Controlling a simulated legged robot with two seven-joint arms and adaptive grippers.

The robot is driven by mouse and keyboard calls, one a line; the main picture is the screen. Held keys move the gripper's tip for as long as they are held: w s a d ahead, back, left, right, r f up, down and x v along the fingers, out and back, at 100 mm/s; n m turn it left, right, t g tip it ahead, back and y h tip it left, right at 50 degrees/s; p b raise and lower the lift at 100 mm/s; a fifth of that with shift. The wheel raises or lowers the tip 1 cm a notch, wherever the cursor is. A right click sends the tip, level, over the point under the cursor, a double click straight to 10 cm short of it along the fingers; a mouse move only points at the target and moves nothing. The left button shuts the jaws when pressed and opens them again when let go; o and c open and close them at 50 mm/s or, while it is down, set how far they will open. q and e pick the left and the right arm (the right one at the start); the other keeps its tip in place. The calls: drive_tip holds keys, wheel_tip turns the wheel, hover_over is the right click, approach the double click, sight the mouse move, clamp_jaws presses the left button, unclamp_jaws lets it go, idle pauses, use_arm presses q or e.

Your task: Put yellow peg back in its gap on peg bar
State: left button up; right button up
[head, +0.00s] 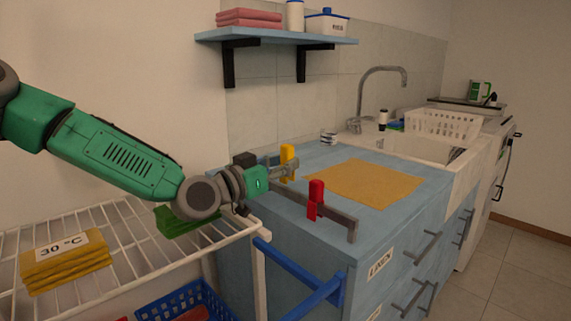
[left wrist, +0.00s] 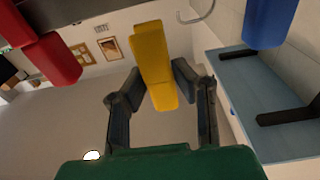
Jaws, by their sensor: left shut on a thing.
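The yellow peg (head: 287,157) is upright between the fingers of my left gripper (head: 284,169), which is shut on it. In the left wrist view the yellow peg (left wrist: 153,60) stands between the finger pads of the left gripper (left wrist: 157,85). The dark grey peg bar (head: 337,214) lies along the near left edge of the blue cabinet top. A red peg (head: 316,198) stands on the bar, right of the yellow one. A blue peg (left wrist: 268,22) shows in the left wrist view, on the other side. I cannot tell whether the yellow peg touches the bar. My right gripper is not visible.
An ochre mat (head: 365,182) lies on the cabinet top. A white wire rack (head: 125,245) with folded cloths stands at the left, below my arm. A blue rail (head: 297,270) fronts the cabinet. A wall shelf (head: 275,37) hangs above.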

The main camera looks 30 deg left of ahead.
use_arm(q)
drive_tip(key=shift+a+f, duration=0.2)
drive_tip(key=shift+a+f+b, duration=0.1)
drive_tip(key=shift+f+b, duration=0.15)
drive_tip(key=shift+b, duration=0.05)
drive_tip(key=o, duration=1)
drive_tip(key=shift+o, duration=0.2)
drive_tip(key=shift+r, duration=0.1)
drive_tip(key=shift+r+p, duration=3.65)
drive_tip(key=shift+r, duration=0.8)
drive_tip(key=shift+f, duration=0.1)
